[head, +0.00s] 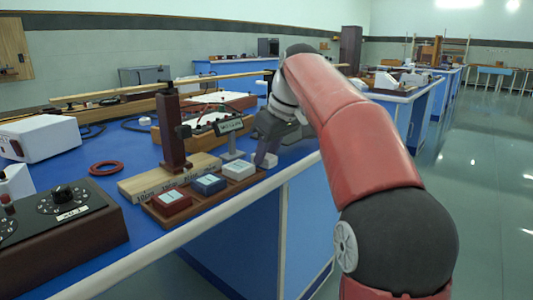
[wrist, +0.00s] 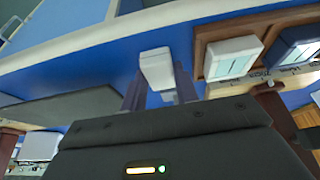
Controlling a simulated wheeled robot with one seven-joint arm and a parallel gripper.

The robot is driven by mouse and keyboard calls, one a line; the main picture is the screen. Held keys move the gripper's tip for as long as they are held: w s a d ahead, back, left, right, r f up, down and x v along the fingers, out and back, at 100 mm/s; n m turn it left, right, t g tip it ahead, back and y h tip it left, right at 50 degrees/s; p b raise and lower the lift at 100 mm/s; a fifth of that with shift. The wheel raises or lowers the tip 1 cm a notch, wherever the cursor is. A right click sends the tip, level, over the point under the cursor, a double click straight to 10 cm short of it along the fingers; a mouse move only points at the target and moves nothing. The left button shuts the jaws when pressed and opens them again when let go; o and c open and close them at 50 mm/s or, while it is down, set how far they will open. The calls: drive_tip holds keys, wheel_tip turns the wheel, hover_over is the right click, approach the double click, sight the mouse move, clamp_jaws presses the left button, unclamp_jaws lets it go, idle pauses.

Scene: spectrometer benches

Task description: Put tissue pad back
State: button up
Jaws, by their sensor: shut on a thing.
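A small plain white block (wrist: 157,66), which I take to be the tissue pad, is between the two fingers of my gripper (wrist: 160,88). In the head view my gripper (head: 267,158) is low at the bench's front edge, just beyond the right end of a brown wooden tray (head: 207,202). My fingers are shut on the block, which shows only in part there. The tray holds a red-sided box (head: 172,201), a blue-sided box (head: 209,184) and a white box (head: 239,169) in a row. I cannot tell whether the block touches the bench.
A brown post (head: 173,130) on a light wooden base (head: 150,182) stands behind the tray. A small sign (head: 229,127) on a stand is close to my gripper.

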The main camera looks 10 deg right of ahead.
drive_tip(key=o, duration=1)
drive_tip(key=shift+f, duration=0.1)
drive_tip(key=shift+c, duration=0.2)
drive_tip(key=p+v, duration=0.4)
drive_tip(key=v, duration=0.8)
drive_tip(key=shift+r, duration=0.2)
drive_tip(key=shift+a, duration=0.1)
drive_tip(key=s+a+f+m+t+h, duration=0.1)
drive_tip(key=s+f+m, duration=0.6)
drive_tip(key=s+f, duration=1.7)
wheel_tip(320, 180, down, 3)
drive_tip(key=shift+s+a+r+t+h, duration=0.15)
drive_tip(key=shift+s+a+t+h, duration=0.25)
drive_tip(key=shift+a+h, duration=0.5)
